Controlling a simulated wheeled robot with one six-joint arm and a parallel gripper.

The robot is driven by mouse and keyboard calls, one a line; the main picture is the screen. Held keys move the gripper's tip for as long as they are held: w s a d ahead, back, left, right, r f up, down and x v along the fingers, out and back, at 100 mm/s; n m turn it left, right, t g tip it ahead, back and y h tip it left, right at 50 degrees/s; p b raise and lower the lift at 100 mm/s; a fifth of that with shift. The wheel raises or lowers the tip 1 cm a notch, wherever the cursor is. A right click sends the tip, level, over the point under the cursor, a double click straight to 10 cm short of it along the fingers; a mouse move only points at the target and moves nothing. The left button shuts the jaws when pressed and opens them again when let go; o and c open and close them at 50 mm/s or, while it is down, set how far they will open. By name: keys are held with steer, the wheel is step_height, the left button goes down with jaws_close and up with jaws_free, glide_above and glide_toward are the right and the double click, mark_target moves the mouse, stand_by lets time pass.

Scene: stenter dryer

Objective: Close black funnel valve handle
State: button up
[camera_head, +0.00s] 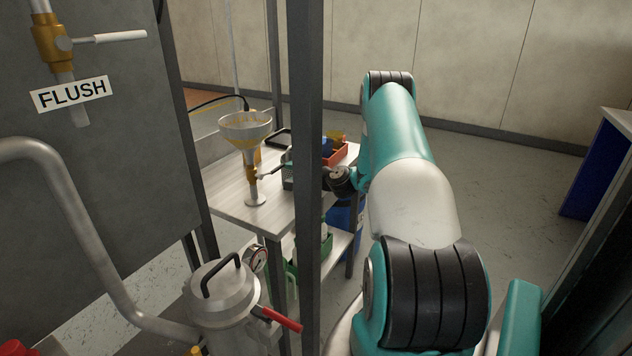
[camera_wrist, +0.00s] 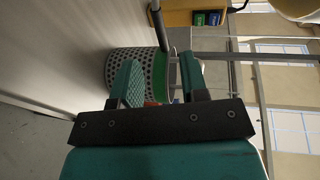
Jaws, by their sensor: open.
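The funnel (camera_head: 245,130) stands on a small table, with a brass valve body (camera_head: 250,165) below its cone. The valve handle (camera_head: 268,172) sticks out from the valve to the right, toward the post. In the head view the post hides most of my gripper.
A dark upright post (camera_head: 305,120) stands between the head camera and my gripper. A perforated metal container (camera_wrist: 120,66) is close behind the fingers. The table (camera_head: 228,196) also holds a red bin (camera_head: 340,154). A lidded pot (camera_head: 222,292) stands in front.

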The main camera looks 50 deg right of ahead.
steer(key=b+v, duration=0.2)
steer(key=v, duration=0.7)
steer(key=shift+s, duration=0.35)
